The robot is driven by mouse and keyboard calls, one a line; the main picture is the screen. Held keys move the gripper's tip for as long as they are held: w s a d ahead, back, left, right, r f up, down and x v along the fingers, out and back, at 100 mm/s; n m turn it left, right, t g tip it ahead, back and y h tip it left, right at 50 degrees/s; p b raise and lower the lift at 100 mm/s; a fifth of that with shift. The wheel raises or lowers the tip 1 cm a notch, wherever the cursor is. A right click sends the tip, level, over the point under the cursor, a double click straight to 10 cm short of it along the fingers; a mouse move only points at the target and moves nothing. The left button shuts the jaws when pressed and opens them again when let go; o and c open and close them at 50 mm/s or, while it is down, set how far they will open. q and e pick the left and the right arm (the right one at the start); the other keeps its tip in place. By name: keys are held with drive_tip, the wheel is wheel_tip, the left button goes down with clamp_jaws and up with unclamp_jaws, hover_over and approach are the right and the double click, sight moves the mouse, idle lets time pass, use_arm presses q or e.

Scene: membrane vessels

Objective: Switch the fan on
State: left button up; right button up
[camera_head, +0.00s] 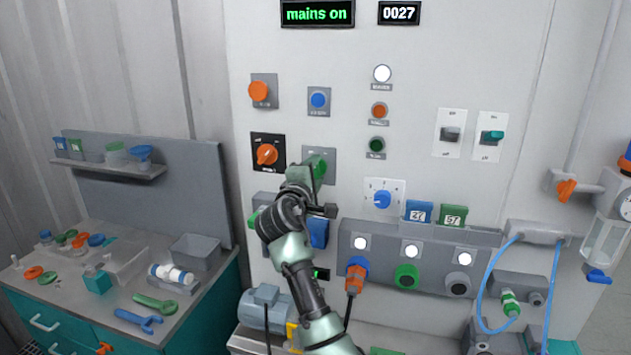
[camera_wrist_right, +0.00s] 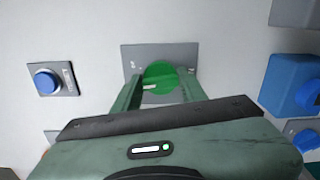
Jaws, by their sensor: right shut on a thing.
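A round green knob (camera_head: 318,163) sits on a grey plate on the white wall panel, right of the orange rotary switch. My right gripper (camera_head: 308,178) is shut on it and partly hides it in the head view. In the right wrist view, the green knob (camera_wrist_right: 160,74) sits between the two fingers of my right gripper (camera_wrist_right: 161,92). A pale pointer mark shows on the knob, and small marks on its plate are too small to read. No label here that I can read says fan. My left gripper is not in view.
An orange rotary switch (camera_head: 267,154) is close on the left and a blue button (camera_head: 318,100) is above. A blue knob (camera_head: 382,199) and two rocker switches (camera_head: 451,134) are to the right. A display (camera_head: 317,14) reads "mains on". A cluttered bench (camera_head: 190,300) stands left.

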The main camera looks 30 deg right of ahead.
drive_tip(key=m+b, duration=0.4)
drive_tip(key=shift+f, duration=0.3)
drive_tip(key=shift+r+m+b, duration=0.15)
drive_tip(key=shift+m+b, duration=0.95)
drive_tip(key=shift+m, duration=0.6)
drive_tip(key=shift+r, duration=0.1)
drive_tip(key=o, duration=1.4)
drive_tip(key=shift+a, duration=0.15)
drive_tip(key=b+v, duration=0.3)
drive_tip(key=v, duration=0.4)
drive_tip(key=shift+s+a, duration=0.2)
